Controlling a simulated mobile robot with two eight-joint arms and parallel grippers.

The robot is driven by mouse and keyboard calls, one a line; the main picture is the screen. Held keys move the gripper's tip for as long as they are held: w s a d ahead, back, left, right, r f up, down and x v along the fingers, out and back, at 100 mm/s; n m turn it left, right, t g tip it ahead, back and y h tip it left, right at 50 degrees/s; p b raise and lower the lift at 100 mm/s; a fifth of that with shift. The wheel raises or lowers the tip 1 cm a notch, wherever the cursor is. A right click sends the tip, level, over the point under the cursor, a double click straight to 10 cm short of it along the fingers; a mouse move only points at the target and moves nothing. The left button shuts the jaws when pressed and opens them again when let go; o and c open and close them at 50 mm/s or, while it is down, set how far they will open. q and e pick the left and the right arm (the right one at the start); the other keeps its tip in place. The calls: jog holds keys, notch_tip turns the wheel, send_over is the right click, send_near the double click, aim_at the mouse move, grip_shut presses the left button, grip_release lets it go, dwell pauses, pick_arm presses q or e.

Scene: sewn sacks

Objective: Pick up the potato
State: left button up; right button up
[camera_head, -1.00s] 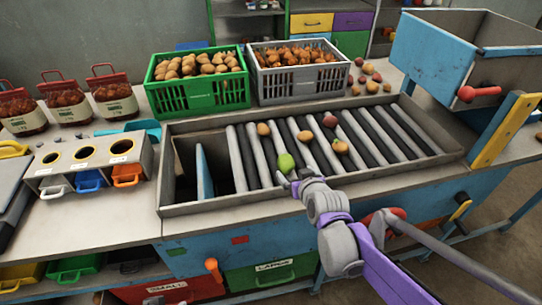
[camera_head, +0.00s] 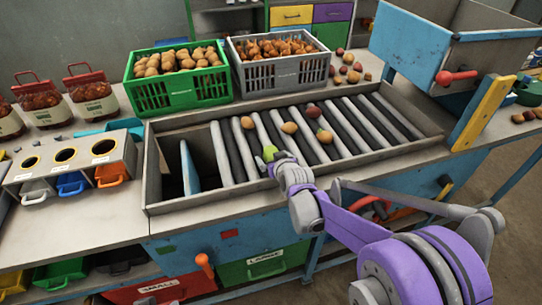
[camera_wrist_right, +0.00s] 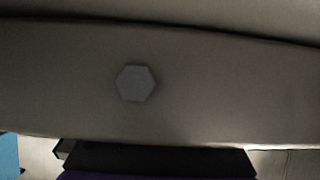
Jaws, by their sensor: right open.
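Several potatoes lie on the roller table (camera_head: 223,160). A green potato (camera_head: 269,151) is on the left-middle rollers. A tan potato (camera_head: 247,122) and another tan potato (camera_head: 289,127) lie behind it, with an orange-tan potato (camera_head: 324,136) and a red one (camera_head: 313,110) to the right. My right gripper (camera_head: 277,163) is open at the near side of the green potato and partly covers it. I cannot tell whether they touch. My left gripper is not in view.
A green crate (camera_head: 165,98) and a grey crate (camera_head: 284,73), both full, stand behind the rollers. The tray's raised rim (camera_head: 230,197) runs along the front. A blue hopper (camera_head: 412,55) stands at the right, and a three-hole box (camera_head: 60,175) at the left.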

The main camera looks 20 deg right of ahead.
jog(key=shift+c, duration=0.3)
jog(key=c, duration=1.4)
notch_tip(320, 180, up, 10)
jog(key=shift+r+p, duration=0.1)
jog(key=shift+p, duration=0.35)
